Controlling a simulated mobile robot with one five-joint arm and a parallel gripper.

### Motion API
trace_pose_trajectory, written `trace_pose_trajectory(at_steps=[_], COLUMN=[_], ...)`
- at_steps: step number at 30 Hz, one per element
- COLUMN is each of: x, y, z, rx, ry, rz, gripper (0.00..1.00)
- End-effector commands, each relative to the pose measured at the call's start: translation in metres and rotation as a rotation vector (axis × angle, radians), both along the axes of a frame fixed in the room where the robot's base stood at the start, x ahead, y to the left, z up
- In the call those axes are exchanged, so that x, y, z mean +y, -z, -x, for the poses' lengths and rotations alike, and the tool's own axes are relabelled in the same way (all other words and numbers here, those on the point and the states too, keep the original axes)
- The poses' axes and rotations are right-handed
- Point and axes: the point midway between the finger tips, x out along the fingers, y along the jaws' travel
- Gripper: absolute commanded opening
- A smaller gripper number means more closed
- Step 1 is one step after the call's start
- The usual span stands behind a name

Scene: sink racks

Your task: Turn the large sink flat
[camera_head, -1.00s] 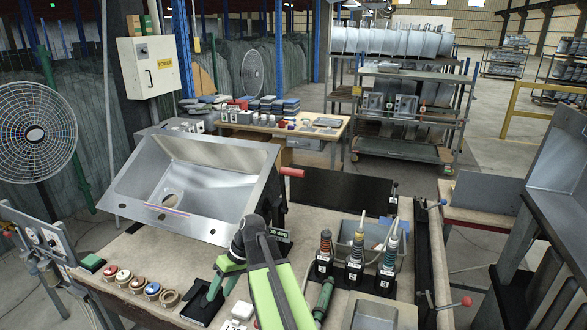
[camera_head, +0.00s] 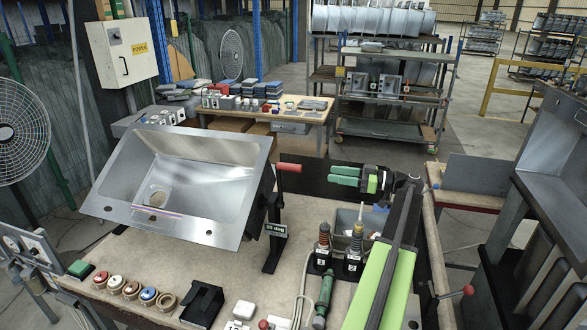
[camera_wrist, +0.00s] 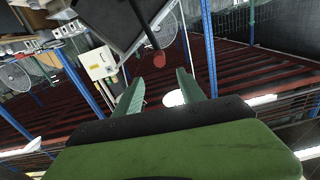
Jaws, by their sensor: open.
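The large sink (camera_head: 180,185) is a steel basin held tilted on a stand at the left of the workbench, its open face toward me. A red-handled lever (camera_head: 289,168) sticks out at its right side. A small sign reading "30 deg" (camera_head: 277,230) is on the black stand below it. My gripper (camera_head: 333,176) is open and empty, to the right of the red handle and pointing left toward it, apart from it. In the wrist view, the red handle end (camera_wrist: 159,60) shows ahead, between and beyond the two green fingers (camera_wrist: 158,90).
Several coloured buttons (camera_head: 116,281) line the bench's front left. Bottle-like tools (camera_head: 323,246) stand near my arm. A black plate (camera_head: 308,190) stands behind the bench. A second sink (camera_head: 560,130) is at the right.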

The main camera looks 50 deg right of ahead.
Motion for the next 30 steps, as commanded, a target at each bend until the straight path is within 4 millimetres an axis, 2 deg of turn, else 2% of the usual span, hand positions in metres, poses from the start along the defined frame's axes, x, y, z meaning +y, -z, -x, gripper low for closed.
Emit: trace_pose_trajectory(at_steps=[12,16,21,30], x=[0.048,0.060,0.068,0.069], y=[0.000,0.000,0.000,0.000], z=[-0.091,-0.114,-0.131,-0.135], rx=[0.002,0.002,0.002,0.002], ry=[0.000,0.001,0.003,0.005], rz=[-0.001,-0.001,-0.001,-0.001], gripper=[0.47,0.47,0.47,0.47])
